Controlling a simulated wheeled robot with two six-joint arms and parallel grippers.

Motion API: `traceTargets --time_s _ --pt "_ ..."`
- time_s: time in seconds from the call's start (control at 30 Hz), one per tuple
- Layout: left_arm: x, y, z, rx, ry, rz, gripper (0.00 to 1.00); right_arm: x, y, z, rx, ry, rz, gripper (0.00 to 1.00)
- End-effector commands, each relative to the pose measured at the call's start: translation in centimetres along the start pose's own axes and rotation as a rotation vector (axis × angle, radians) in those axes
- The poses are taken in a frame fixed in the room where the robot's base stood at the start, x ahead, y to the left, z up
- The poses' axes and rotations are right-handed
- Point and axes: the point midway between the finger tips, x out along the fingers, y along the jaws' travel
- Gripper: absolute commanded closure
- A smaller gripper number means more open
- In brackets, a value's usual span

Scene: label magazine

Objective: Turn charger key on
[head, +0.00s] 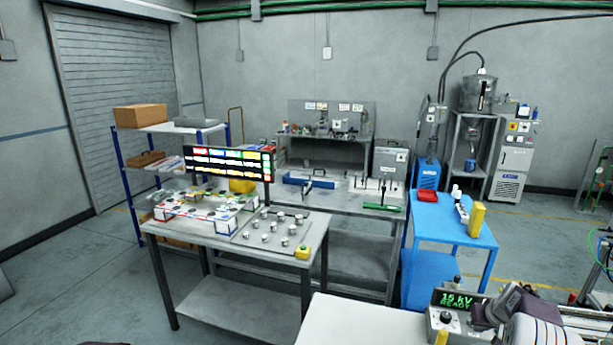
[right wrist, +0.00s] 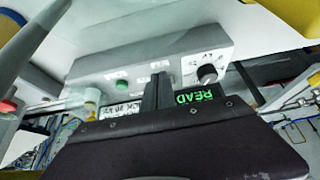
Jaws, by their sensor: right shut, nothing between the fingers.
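The charger (head: 440,327) is a grey box at the bottom right of the head view, with a green-lit display (head: 457,301) reading "15 kV READY". Its face fills the upper middle of the right wrist view, with a black knob (right wrist: 208,74), which looks like the key switch, and a green button (right wrist: 122,85). My right gripper (right wrist: 158,80) is shut and empty, in front of the face between the button and the knob, apart from the knob. In the head view the right gripper (head: 510,303) partly covers the charger's right side. My left gripper is not in view.
A white surface (head: 350,325) lies left of the charger. A blue cart (head: 450,232) with a yellow block (head: 477,219) stands behind it. A grey table (head: 210,236) with small parts and a sign board stands further left.

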Motion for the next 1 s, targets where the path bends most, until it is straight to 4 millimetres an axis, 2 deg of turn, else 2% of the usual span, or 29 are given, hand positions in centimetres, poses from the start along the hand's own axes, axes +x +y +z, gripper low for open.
traceTargets --time_s 0.03,0.1,1.0 --pt "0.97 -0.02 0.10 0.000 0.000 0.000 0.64 0.92 0.00 0.50 0.000 0.000 0.000 1.00" --pt "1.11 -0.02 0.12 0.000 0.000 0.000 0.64 1.10 0.00 0.59 0.000 0.000 0.000 1.00" --pt "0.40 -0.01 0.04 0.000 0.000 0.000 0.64 1.26 -0.12 -0.15 -0.001 0.000 -0.001 1.00"
